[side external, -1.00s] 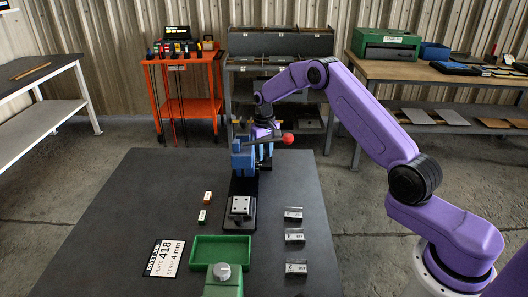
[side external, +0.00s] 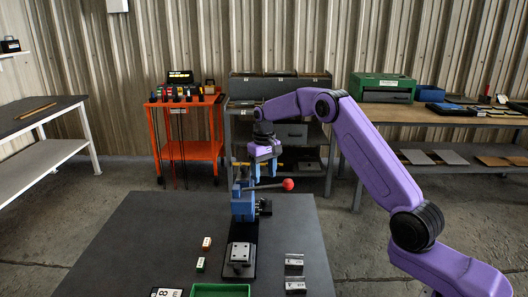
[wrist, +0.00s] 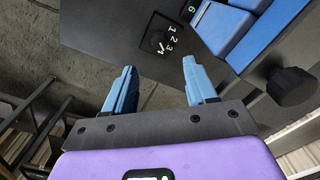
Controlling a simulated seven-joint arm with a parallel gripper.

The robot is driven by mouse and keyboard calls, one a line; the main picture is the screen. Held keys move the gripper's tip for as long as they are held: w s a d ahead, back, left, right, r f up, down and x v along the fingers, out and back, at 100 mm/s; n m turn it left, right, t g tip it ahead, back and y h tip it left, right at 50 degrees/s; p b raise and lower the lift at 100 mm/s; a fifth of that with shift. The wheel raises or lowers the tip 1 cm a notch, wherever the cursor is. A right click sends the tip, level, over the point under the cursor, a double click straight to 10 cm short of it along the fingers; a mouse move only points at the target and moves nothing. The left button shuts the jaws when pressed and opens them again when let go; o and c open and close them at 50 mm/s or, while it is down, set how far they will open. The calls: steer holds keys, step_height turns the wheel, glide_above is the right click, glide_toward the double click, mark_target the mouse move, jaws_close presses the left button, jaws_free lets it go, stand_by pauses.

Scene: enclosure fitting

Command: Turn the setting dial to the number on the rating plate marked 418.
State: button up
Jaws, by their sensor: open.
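The blue press (side external: 243,208) with a red-balled lever stands at the back of the dark table. In the wrist view a small black dial (wrist: 157,42) with white numerals, among them 1, 2 and 3, sits on a dark face; its pointer setting is hard to read. My gripper (side external: 264,170) is above and just behind the press; in the wrist view my gripper (wrist: 160,82) is open and empty, apart from the dial, which lies beyond the fingertips. Small labelled blocks (side external: 294,262) lie at right, their print unreadable.
A black knob (wrist: 291,86) sticks out at right in the wrist view. A metal block fixture (side external: 240,254) is before the press, with a green tray (side external: 220,291) at the front edge. The table's left side is clear.

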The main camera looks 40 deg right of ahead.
step_height(320, 180, up, 8)
glide_above(264, 200)
stand_by(0.3)
step_height(264, 200, down, 18)
steer(key=n, duration=0.6)
steer(key=shift+r, duration=0.25)
stand_by(0.4)
jaws_close()
